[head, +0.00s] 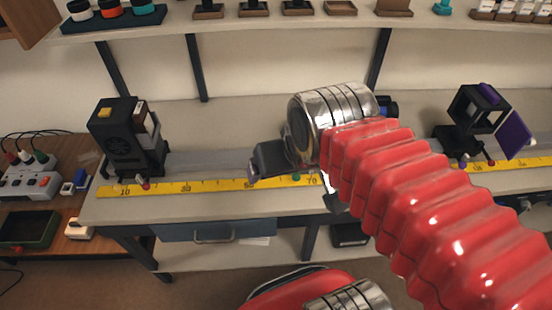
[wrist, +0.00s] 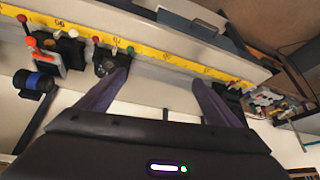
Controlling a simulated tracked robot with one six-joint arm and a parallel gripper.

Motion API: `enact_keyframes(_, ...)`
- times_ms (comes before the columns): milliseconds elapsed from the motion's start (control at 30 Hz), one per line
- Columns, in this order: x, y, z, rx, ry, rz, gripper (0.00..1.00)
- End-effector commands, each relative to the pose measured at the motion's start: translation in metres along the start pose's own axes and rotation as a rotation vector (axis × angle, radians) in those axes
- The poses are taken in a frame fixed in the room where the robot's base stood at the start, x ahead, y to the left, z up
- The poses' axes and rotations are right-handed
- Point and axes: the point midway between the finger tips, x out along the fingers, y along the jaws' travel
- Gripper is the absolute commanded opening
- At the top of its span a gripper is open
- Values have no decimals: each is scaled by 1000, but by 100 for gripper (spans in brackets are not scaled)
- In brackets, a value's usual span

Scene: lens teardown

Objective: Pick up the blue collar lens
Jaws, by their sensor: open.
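The blue collar lens (wrist: 38,82) is a short black cylinder with a blue band, at the left of the wrist view. A dark post-like piece runs down from it there. In the head view a black and blue piece (head: 388,107), seemingly the same lens, shows just right of my metal wrist and is partly hidden. My gripper (wrist: 161,79) is open and empty, its two purple-grey fingers spread over the bench. The lens lies outside the fingers, to their left in the wrist view. My red arm sleeve and wrist hide much of the bench middle.
A yellow ruler (head: 195,186) runs along the bench front. A black fan-sided box (head: 122,135) stands left. A black frame mount (head: 478,108) with a purple plate (head: 516,139) stands right. In the wrist view an orange-and-white piece (wrist: 44,52) and a dark mount (wrist: 108,62) stand near the lens.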

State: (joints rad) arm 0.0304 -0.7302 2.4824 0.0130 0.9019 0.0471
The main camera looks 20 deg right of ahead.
Motion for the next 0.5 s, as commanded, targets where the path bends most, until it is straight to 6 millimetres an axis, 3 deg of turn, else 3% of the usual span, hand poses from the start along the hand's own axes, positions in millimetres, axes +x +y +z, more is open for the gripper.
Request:
enact_keyframes(133, 0, -6, 7, -84, 4, -4, 86)
enact_keyframes(500, 0, -6, 7, -84, 4, -4, 89)
